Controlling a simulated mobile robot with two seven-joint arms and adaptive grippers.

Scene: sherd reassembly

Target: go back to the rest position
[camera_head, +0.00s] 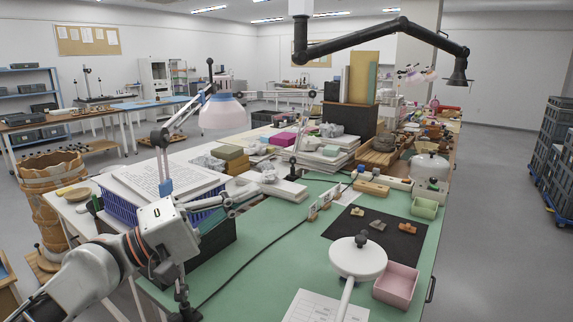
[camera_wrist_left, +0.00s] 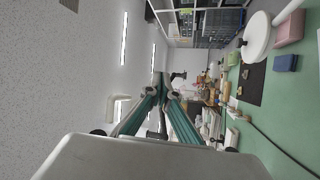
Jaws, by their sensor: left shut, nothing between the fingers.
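My left arm comes in from the lower left in the head view. Its gripper (camera_head: 232,203) is held above the left part of the green bench top, beside a blue crate with papers. In the left wrist view the two teal fingers (camera_wrist_left: 163,84) converge at their tips, shut and empty. Several small brown and tan sherds, one of them an orange-brown sherd (camera_head: 408,227), lie on a black mat (camera_head: 345,228) on the right of the bench. The mat also shows in the left wrist view (camera_wrist_left: 248,92). My right gripper is not in view.
A lamp with a pink-white shade (camera_head: 222,112) rises close to my left arm. A white round disc (camera_head: 358,257) stands before the mat, beside a pink bin (camera_head: 397,284). Boxes and books crowd the bench's back. The green surface (camera_head: 270,245) left of the mat is mostly clear.

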